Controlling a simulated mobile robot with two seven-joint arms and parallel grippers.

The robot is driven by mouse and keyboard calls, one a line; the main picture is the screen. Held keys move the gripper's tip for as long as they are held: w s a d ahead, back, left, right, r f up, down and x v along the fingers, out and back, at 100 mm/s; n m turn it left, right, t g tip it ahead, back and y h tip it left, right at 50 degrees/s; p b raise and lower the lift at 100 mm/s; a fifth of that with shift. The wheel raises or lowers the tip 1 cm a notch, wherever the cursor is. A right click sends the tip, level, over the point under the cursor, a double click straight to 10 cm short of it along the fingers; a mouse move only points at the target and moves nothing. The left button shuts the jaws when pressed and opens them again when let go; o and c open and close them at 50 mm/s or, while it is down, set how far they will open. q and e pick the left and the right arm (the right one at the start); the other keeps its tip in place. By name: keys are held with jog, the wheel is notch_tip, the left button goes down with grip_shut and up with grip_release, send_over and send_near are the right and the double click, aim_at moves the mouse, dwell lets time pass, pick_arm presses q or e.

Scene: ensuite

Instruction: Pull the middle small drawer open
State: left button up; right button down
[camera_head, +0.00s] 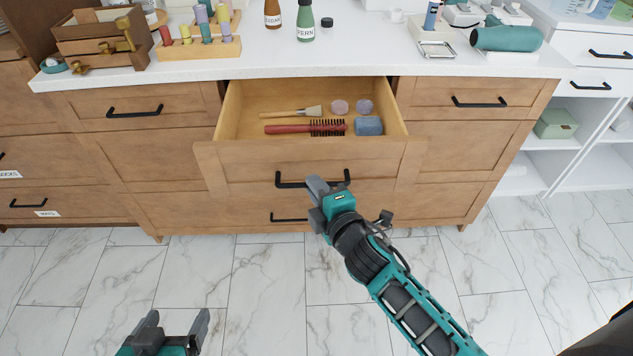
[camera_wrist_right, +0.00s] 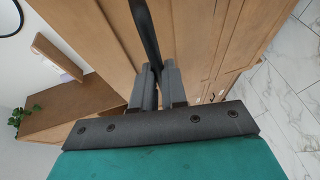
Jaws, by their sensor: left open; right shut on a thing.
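The middle small drawer (camera_head: 240,155) of the wooden vanity stands pulled out, with its pale interior showing. Its black bar handle (camera_head: 290,183) is on the front. My right gripper (camera_head: 318,184) is shut on this handle, near the handle's right part in the head view. The right wrist view shows the black handle (camera_wrist_right: 145,35) running down between the closed fingers (camera_wrist_right: 157,85). My left gripper (camera_head: 178,325) is open and empty, low over the floor, well away from the vanity. Part of the drawer handle is hidden behind my right gripper.
The drawer holds a red hairbrush (camera_head: 290,129), a wooden-handled brush (camera_head: 290,112), a blue block (camera_head: 369,126) and two round items. The white counter (camera_head: 350,55) carries bottles, a wooden box and rollers. A white shelf unit (camera_head: 590,125) stands right. The marble floor is clear.

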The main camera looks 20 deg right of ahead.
jog(key=shift+s+a, duration=0.1)
jog(key=shift+s, duration=0.35)
jog(key=c, duration=1.2)
grip_release()
jog(key=p+v, duration=0.1)
jog(key=v, duration=1.2)
